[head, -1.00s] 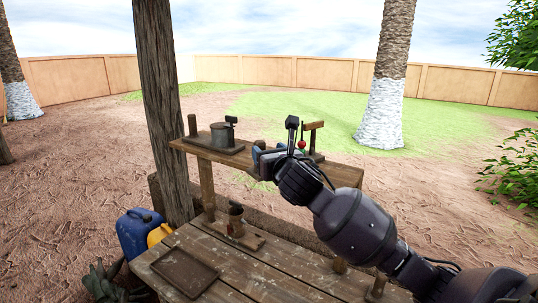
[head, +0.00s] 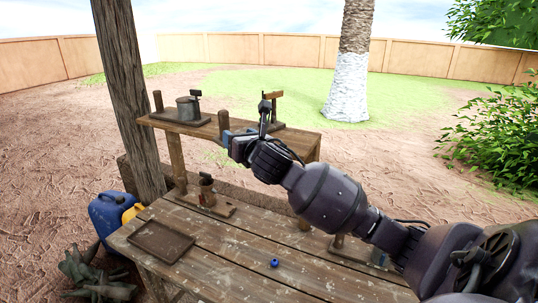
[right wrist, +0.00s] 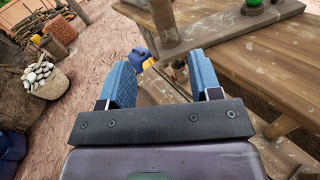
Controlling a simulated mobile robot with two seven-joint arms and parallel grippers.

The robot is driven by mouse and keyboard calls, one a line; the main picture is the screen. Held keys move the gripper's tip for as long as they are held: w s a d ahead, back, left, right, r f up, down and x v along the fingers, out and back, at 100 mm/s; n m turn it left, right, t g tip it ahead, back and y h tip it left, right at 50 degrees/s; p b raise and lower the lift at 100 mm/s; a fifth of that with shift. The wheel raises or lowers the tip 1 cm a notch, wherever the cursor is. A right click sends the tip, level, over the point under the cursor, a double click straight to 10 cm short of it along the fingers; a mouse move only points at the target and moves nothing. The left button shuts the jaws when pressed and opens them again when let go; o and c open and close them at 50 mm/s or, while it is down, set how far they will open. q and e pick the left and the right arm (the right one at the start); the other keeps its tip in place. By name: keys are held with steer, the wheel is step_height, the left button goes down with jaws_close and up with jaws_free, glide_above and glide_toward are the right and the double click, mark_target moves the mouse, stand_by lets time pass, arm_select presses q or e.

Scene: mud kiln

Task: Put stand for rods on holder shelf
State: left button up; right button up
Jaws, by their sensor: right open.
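The raised wooden shelf (head: 312,152) stands along the back of the worktable. On its left is a dark board with a metal pot (head: 188,108) and a short post. A similar small stand with a cup (head: 207,190) is on the lower table. I cannot tell which is the stand for rods. My right gripper (head: 232,140) is open and empty at the shelf's front; its blue fingers (right wrist: 165,82) show apart. My left gripper is out of view.
The worktable (head: 215,262) holds a flat tray (head: 162,241) and a small blue knob (head: 274,263). A thick wooden pole (head: 128,100) rises at the left. Blue and yellow containers (head: 107,215) stand on the ground beside the table.

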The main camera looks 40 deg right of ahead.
steer(key=s+a+f+m+g+y, duration=0.15)
steer(key=s+f+m, duration=0.3)
steer(key=f, duration=0.45)
steer(key=s+a+f+m+g, duration=0.1)
steer(key=s+a+f+m, duration=0.15)
steer(key=f+m, duration=0.4)
steer(key=s+a+f+m+g+y, duration=0.1)
steer(key=s+f+m, duration=0.3)
steer(key=f, duration=0.6)
steer(key=s+a+f+m+g, duration=0.1)
steer(key=s+a+f+m, duration=0.1)
steer(key=s+f+m, duration=0.5)
steer(key=s+a+f+m+g, duration=0.1)
steer(key=s+a+f+m, duration=0.2)
steer(key=s+f+m, duration=0.5)
steer(key=s+m, duration=0.1)
steer(key=s, duration=0.4)
steer(key=shift+a+m+y, duration=0.3)
steer(key=shift+a+y, duration=0.05)
steer(key=shift+f, duration=0.1)
steer(key=w+f+b, duration=0.1)
steer(key=b, duration=0.2)
steer(key=shift+a+f, duration=0.1)
steer(key=shift+f, duration=0.2)
